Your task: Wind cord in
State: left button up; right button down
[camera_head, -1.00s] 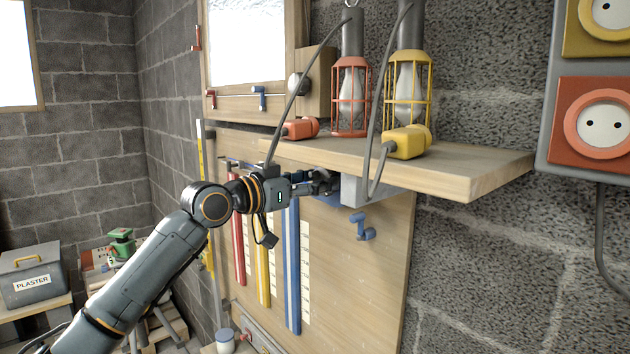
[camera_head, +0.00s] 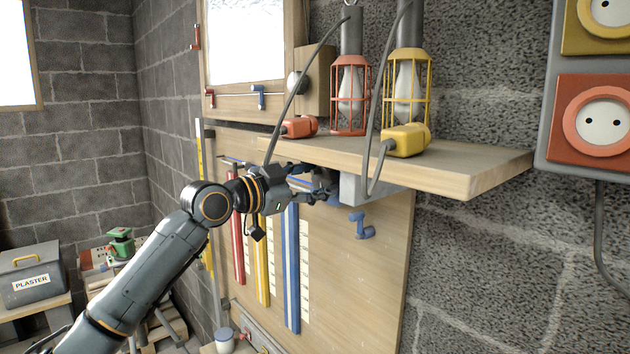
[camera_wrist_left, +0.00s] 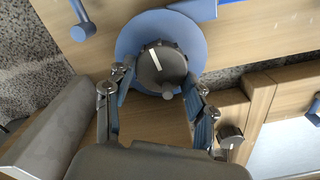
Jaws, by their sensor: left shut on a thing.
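In the left wrist view a dark round knob (camera_wrist_left: 161,66) with a white line and a small peg sits on a blue disc (camera_wrist_left: 204,48). My left gripper (camera_wrist_left: 163,85) has its two fingers on either side of the knob and is shut on it. In the head view this gripper (camera_head: 322,183) is just under the wooden shelf, where the knob is mostly hidden. Grey cords (camera_head: 298,85) run from above down past the shelf edge. An orange plug (camera_head: 299,127) and a yellow plug (camera_head: 406,140) lie on the shelf. My right gripper is not in view.
The wooden shelf (camera_head: 470,170) juts out above my gripper. A red caged lamp (camera_head: 350,95) and a yellow caged lamp (camera_head: 407,90) hang over it. Sockets (camera_head: 605,122) are at right.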

pick_arm(q)
jog(key=shift+r, duration=0.1)
jog(key=o, duration=1.2)
jog(key=v, duration=1.2)
